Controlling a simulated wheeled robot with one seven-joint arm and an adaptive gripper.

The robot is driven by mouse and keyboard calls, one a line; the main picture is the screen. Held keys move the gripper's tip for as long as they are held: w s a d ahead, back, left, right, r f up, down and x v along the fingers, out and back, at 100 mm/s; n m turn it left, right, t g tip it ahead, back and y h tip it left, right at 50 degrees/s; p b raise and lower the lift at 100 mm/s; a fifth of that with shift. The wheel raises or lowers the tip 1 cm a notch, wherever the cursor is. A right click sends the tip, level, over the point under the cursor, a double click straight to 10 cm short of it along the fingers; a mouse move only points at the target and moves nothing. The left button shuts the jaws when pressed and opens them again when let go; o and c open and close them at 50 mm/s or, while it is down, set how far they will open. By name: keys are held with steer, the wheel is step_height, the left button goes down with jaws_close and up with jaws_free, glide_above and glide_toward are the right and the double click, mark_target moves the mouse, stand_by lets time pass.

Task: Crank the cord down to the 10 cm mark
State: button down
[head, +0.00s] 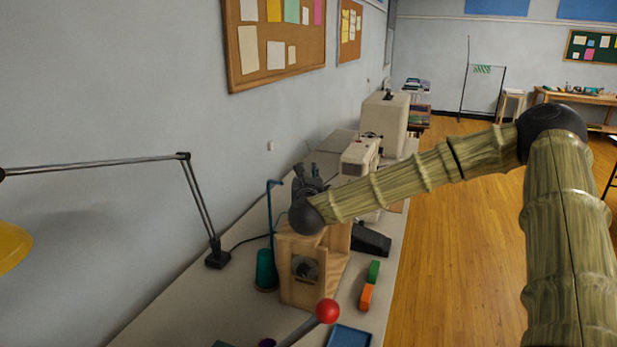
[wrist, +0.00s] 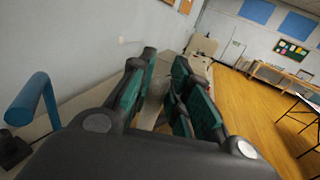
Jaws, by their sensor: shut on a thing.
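A wooden box-like winder (head: 300,286) stands on the long bench, with a dark round fitting (head: 305,268) on its near face. A teal spool of cord (head: 265,270) stands at its left beside a blue hooked post (head: 270,215); the post's hook also shows in the wrist view (wrist: 36,100). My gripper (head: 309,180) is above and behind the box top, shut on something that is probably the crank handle. In the wrist view my gripper's teal pads (wrist: 168,95) stand on either side of it, but it is mostly hidden. I cannot make out a cord scale or 10 cm mark.
A red-knobbed lever (head: 327,311), an orange block (head: 366,297), a green block (head: 374,271) and a blue tray (head: 350,336) are near the front. A sewing machine (head: 361,155) is behind. Wooden floor is open at right.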

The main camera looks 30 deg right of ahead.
steer(key=w+b, duration=0.1)
steer(key=b, duration=0.2)
steer(key=w+f+b, duration=0.1)
steer(key=w+b, duration=0.1)
steer(key=b, duration=0.1)
steer(key=shift+w+d+b, duration=0.1)
steer(key=shift+w+b, duration=0.05)
steer(key=shift+b, duration=0.2)
steer(key=shift+r, duration=0.1)
steer(key=c, duration=1.5)
jaws_free()
steer(key=shift+c, duration=0.2)
steer(key=shift+o, duration=1.1)
steer(key=shift+w+d, duration=0.1)
steer(key=shift+w, duration=0.1)
steer(key=v, duration=1.2)
steer(key=shift+s+r, duration=0.1)
